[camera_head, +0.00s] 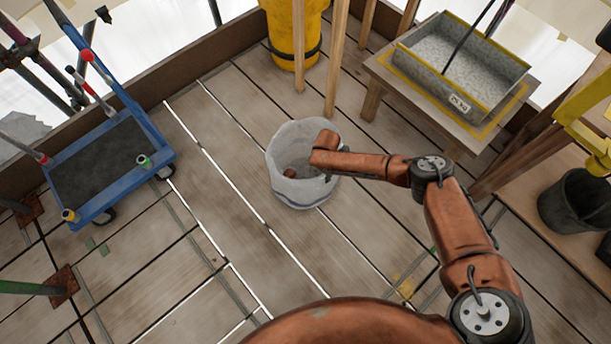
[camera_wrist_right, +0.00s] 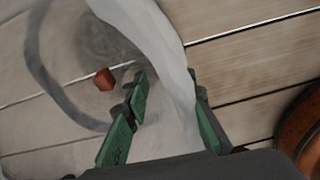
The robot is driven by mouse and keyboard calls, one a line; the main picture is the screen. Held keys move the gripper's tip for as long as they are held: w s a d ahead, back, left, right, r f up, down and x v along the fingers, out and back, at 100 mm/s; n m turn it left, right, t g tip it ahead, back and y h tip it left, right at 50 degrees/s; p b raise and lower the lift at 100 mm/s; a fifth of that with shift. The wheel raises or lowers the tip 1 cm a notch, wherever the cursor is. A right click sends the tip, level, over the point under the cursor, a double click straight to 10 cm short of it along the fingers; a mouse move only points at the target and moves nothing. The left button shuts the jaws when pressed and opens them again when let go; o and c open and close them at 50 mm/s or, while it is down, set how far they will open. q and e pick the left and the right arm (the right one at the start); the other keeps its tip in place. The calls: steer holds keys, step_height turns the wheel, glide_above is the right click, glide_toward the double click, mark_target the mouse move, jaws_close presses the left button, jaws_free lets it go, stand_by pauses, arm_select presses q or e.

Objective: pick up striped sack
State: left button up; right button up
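The striped sack (camera_head: 290,190) stands open-topped on the plank floor in the middle of the head view, pale grey-white with a bluish band low on its side. A small reddish-brown lump (camera_head: 290,173) lies inside it. My right arm reaches in from the right, its wrist above the sack's right rim and hiding part of it. In the right wrist view, my right gripper (camera_wrist_right: 168,82) has its green fingers apart, with the pale sack wall (camera_wrist_right: 165,125) between them. Whether they touch it is unclear. The lump (camera_wrist_right: 105,79) also shows there. My left gripper is not in view.
A blue platform cart (camera_head: 110,160) stands at the left. A yellow barrel (camera_head: 285,30) and wooden posts stand behind the sack. A low table with a grey trough (camera_head: 462,70) is back right, and a black bucket (camera_head: 577,200) right. The planks left of the sack are clear.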

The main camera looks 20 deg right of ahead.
jaws_close()
stand_by(0.6)
steer(key=shift+w+r, duration=0.1)
